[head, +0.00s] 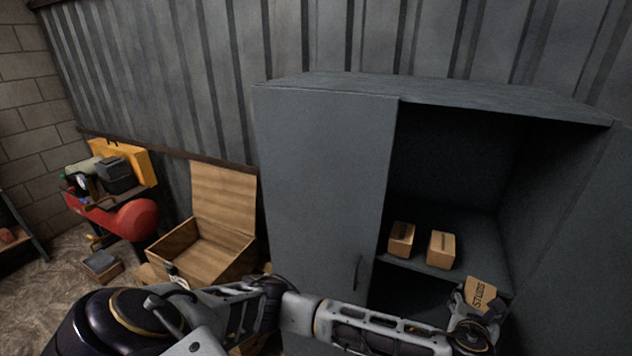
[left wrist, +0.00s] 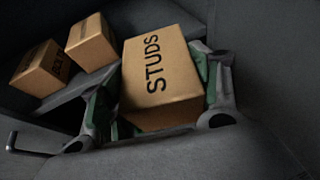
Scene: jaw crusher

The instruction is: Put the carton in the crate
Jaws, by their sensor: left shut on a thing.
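A brown carton marked STUDS (head: 484,292) is at the right front of the open cabinet. My left gripper (head: 470,308) is shut on it, and the carton looks tilted. In the left wrist view the same carton (left wrist: 162,75) sits between the two green-padded fingers of my left gripper (left wrist: 160,92). A wooden crate (head: 205,250) with its lid raised stands on the left, far from the gripper; the part of its inside that shows is empty. My right gripper is not in view.
Two more cartons stand on the shelf, one left (head: 401,240) and one right (head: 441,249). The grey cabinet's shut left door (head: 320,180) stands between its opening and the crate. A red tank (head: 135,219) lies beyond the crate.

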